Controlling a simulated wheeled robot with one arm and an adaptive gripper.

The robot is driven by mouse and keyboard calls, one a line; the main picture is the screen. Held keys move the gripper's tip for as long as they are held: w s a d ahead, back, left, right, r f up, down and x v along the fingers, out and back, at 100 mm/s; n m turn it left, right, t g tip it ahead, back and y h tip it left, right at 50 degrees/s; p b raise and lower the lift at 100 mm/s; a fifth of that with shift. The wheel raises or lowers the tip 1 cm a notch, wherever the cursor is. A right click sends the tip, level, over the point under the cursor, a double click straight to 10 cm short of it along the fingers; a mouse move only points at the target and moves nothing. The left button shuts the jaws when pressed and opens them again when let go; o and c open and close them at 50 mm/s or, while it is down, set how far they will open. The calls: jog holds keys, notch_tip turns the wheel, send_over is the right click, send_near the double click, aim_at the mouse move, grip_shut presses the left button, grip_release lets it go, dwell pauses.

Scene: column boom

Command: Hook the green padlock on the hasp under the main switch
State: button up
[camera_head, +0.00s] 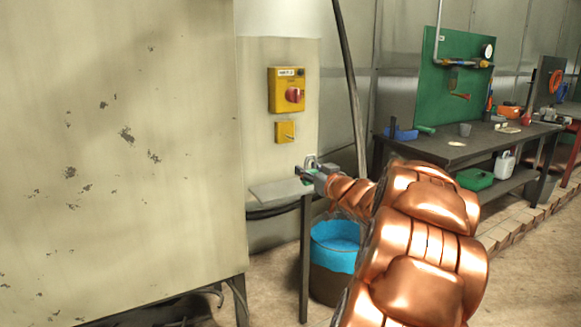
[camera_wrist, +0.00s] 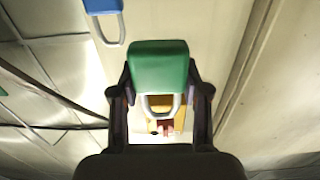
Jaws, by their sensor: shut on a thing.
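The main switch (camera_head: 287,90) is a yellow box with a red knob on the wall panel. The hasp (camera_head: 285,131) is on a small yellow plate just below it. My gripper (camera_head: 312,174) is shut on the green padlock (camera_wrist: 158,68), below and slightly right of the hasp in the head view. In the wrist view the padlock's body sits between my fingers, its pale shackle (camera_wrist: 160,104) pointing down the picture. Yellow and red parts (camera_wrist: 166,126) show through and beyond the shackle. The padlock is apart from the hasp. The head view shows the padlock only small and partly hidden.
A narrow grey shelf (camera_head: 280,191) is below the hasp, beside my gripper. A blue padlock (camera_wrist: 103,6) shows at the wrist view's top edge. A large beige cabinet (camera_head: 130,140) stands left. A blue-lined bin (camera_head: 335,234) and a cluttered workbench (camera_head: 455,147) are right.

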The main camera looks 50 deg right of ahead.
jog(key=shift+s+d+r+p, duration=0.25)
jog(key=shift+s+r+p, duration=0.2)
jog(key=shift+s, duration=0.2)
jog(key=shift+s+d+r+p, duration=0.2)
jog(key=shift+s+r+p, duration=0.25)
jog(key=shift+s, duration=0.25)
jog(key=shift+s+d+r+p, duration=0.25)
jog(key=shift+s+r+p, duration=0.1)
jog(key=shift+s+p, duration=0.25)
